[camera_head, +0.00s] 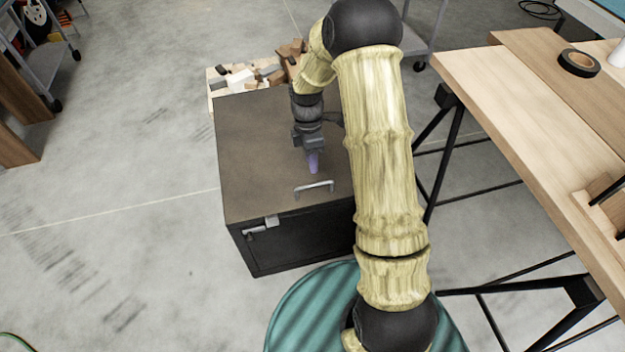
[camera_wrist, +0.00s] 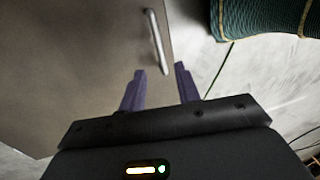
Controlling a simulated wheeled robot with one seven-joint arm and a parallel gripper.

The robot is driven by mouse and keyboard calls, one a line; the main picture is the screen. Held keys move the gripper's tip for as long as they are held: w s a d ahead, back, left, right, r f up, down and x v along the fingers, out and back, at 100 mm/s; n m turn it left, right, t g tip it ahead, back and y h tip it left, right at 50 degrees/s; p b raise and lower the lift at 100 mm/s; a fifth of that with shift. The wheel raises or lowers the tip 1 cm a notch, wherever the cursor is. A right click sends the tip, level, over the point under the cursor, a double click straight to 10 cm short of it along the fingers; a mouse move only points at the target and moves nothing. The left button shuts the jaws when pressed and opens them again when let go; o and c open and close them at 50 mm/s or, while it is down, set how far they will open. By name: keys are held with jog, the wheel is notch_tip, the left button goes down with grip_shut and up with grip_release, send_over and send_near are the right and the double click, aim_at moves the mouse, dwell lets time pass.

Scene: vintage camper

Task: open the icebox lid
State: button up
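The icebox (camera_head: 270,150) is a dark box with a flat brown lid, standing on the floor; its lid looks shut. A silver bar handle (camera_head: 314,188) sits on the lid near its front edge. A metal latch (camera_head: 262,226) shows at the front edge, left of the handle. My gripper (camera_head: 313,168) points down over the lid, just behind the handle. In the wrist view my gripper (camera_wrist: 160,72) has its two purple fingers apart with nothing between them. The handle (camera_wrist: 157,42) lies ahead of the fingertips, and I cannot tell the exact gap.
A wooden table (camera_head: 530,100) with black legs stands to the right, with a roll of black tape (camera_head: 579,63) on it. Wood offcuts (camera_head: 245,77) lie behind the icebox. My arm hides part of the icebox's right side.

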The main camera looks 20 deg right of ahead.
jog(key=f, duration=0.2)
jog(key=s+f+b, duration=0.1)
jog(key=f, duration=0.4)
jog(key=shift+s+f, duration=0.15)
jog(key=shift+s, duration=0.1)
grip_shut()
